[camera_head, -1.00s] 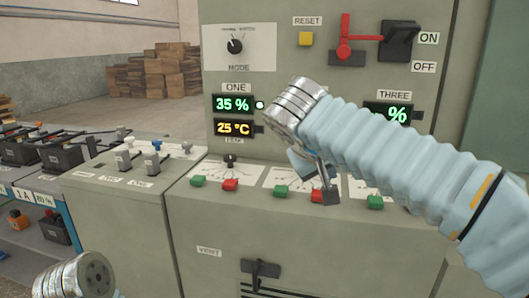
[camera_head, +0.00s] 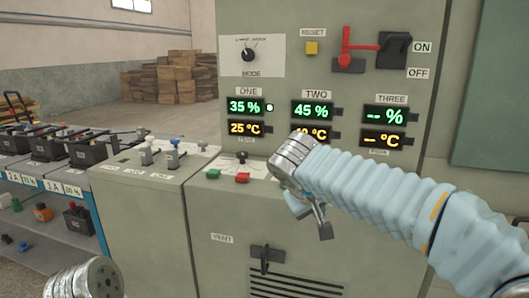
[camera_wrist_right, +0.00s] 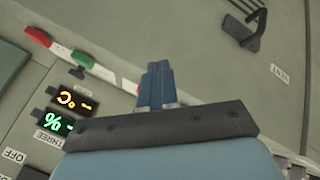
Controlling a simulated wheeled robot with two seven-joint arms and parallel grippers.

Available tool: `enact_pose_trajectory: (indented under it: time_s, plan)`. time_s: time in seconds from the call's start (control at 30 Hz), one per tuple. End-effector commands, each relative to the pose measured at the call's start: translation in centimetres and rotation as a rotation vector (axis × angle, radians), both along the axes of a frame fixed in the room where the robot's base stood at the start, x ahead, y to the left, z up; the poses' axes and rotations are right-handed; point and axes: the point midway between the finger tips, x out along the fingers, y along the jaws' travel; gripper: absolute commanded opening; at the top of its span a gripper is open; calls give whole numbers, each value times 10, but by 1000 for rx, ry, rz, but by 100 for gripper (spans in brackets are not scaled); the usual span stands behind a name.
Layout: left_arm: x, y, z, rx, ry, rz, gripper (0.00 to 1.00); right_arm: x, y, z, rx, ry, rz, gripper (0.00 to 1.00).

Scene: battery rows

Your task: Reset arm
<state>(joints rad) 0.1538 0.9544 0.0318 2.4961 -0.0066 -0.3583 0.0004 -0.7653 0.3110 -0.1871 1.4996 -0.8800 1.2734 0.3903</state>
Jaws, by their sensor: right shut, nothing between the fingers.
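My right arm comes in from the right in the head view, in a pale blue sleeve with a silver wrist. Its gripper (camera_head: 321,222) points down in front of the grey cabinet (camera_head: 190,240), below the displays. In the right wrist view the right gripper's blue fingers (camera_wrist_right: 156,85) are together with nothing between them. My left arm shows only as a silver wrist end (camera_head: 90,280) at the bottom left of the head view; its fingers are not visible.
The cabinet carries lit displays (camera_head: 312,110), a yellow reset button (camera_head: 312,48), a red lever (camera_head: 348,50), an ON/OFF switch (camera_head: 394,50) and a black vent handle (camera_head: 266,257). Batteries (camera_head: 75,148) stand on a shelf at left. Wooden crates (camera_head: 180,78) are far back.

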Motion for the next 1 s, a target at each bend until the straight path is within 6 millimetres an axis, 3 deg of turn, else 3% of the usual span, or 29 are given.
enact_pose_trajectory:
  time_s: [0.17, 0.27, 0.37, 0.43, 0.57, 0.6, 0.7, 0.83, 0.9, 1.0]
  plan:
    - [0, 0, 0, 0, 0, 0, 43, 12, 13, -71, 35, 101, 71, 0]
    - [0, 0, 0, 0, 0, 0, 43, 15, 20, -123, 77, 173, 115, 0]
    - [0, 0, 0, 0, 0, 0, 43, 9, 26, -195, 153, 270, 153, 0]
    - [0, 0, 0, 0, 0, 0, 43, -3, 29, -255, 233, 347, 168, 0]
    - [0, 0, 0, 0, 0, 0, 43, -47, 31, -363, 428, 473, 138, 0]
    - [0, 0, 0, 0, 0, 0, 43, -66, 31, -392, 495, 501, 109, 0]
    - [0, 0, 0, 0, 0, 0, 43, -118, 28, -455, 652, 551, -1, 0]
    - [0, 0, 0, 0, 0, 0, 43, -182, 20, -505, 788, 561, -179, 0]
    - [0, 0, 0, 0, 0, 0, 43, -207, 15, -518, 822, 555, -259, 0]
    - [0, 0, 0, 0, 0, 0, 43, -229, 10, -527, 843, 545, -329, 0]
